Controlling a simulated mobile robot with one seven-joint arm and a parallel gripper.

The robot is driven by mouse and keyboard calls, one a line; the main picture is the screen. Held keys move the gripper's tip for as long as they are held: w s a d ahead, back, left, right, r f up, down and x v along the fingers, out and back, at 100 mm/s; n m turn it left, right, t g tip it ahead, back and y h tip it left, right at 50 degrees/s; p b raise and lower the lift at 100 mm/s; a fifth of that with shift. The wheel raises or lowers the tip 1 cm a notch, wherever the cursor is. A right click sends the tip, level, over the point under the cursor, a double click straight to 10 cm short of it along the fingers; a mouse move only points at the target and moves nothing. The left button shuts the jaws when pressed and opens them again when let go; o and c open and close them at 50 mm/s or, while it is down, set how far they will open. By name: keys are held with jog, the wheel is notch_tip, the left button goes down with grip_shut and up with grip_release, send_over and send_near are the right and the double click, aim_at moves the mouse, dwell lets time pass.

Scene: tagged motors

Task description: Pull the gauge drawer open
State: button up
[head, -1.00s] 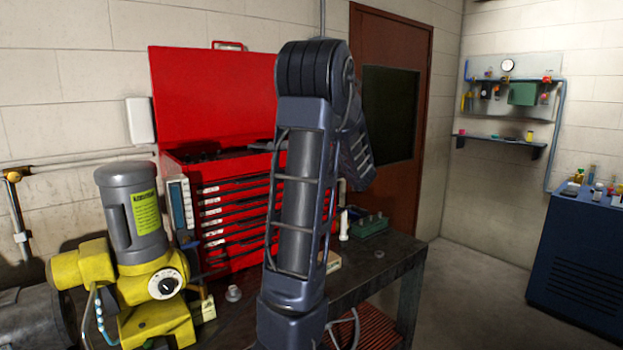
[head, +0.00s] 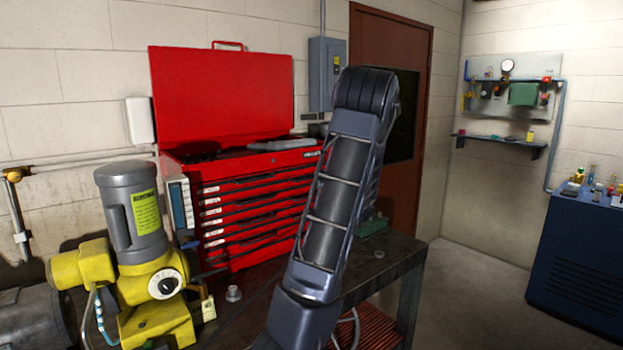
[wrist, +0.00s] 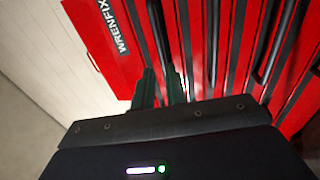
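The red tool chest (head: 250,205) stands on the bench with its lid up and a stack of drawers with dark handles and small white labels. The labels are too small to read, so I cannot tell which is the gauge drawer. The drawers look closed. In the head view my arm covers the chest's right end and hides my gripper. In the wrist view my gripper (wrist: 161,85) points at the drawer fronts (wrist: 225,50), its two dark green fingers a narrow gap apart. A dark drawer handle (wrist: 158,28) lies just beyond the fingertips; I see no clear grip on it.
A yellow and grey motor (head: 135,235) stands left of the chest, with a padlock (head: 207,304) beside it. A dark grey tool (head: 283,144) lies on the chest's top. A green tray (head: 373,224) is on the bench's right. Floor right of the bench is clear.

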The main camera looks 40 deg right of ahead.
aim_at(310, 178)
jog(key=w, duration=0.2)
jog(key=w+r, duration=0.1)
jog(key=w, duration=0.4)
jog(key=shift+w+r, duration=0.25)
jog(key=shift+w, duration=0.15)
grip_shut()
jog(key=s, duration=3.3)
jog(key=shift+s+r, duration=0.25)
jog(key=shift+d, duration=0.1)
grip_release()
